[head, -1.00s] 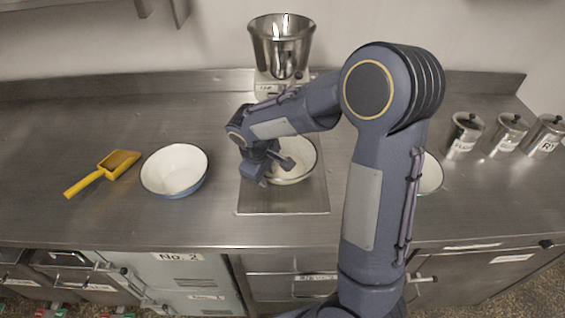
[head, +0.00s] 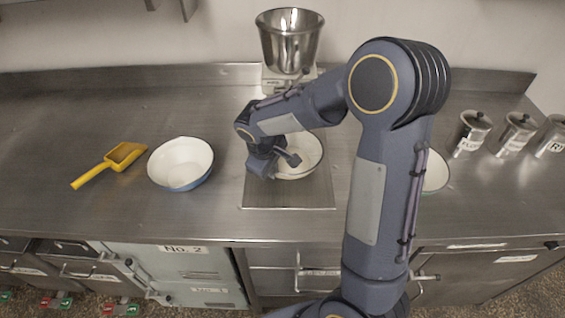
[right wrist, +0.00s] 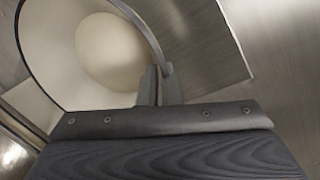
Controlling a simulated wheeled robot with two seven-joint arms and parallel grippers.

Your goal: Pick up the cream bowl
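The cream bowl (head: 312,151) sits at the middle of the counter over a grey metal plate, partly hidden by my right gripper. In the right wrist view its pale inside (right wrist: 112,52) and thin dark rim fill the upper left. My right gripper (head: 281,163) is at the bowl's near left side. In the right wrist view its two fingers (right wrist: 160,85) are close together, one on each side of the rim, and look shut on it. The bowl looks level; I cannot tell whether it touches the plate. My left gripper is not in view.
A white bowl with a blue outside (head: 180,165) and a yellow scoop (head: 112,163) stand to the left. Another bowl (head: 436,172) is partly behind my right arm. A mixer (head: 289,42) stands behind the cream bowl. Metal canisters (head: 472,131) are at the right.

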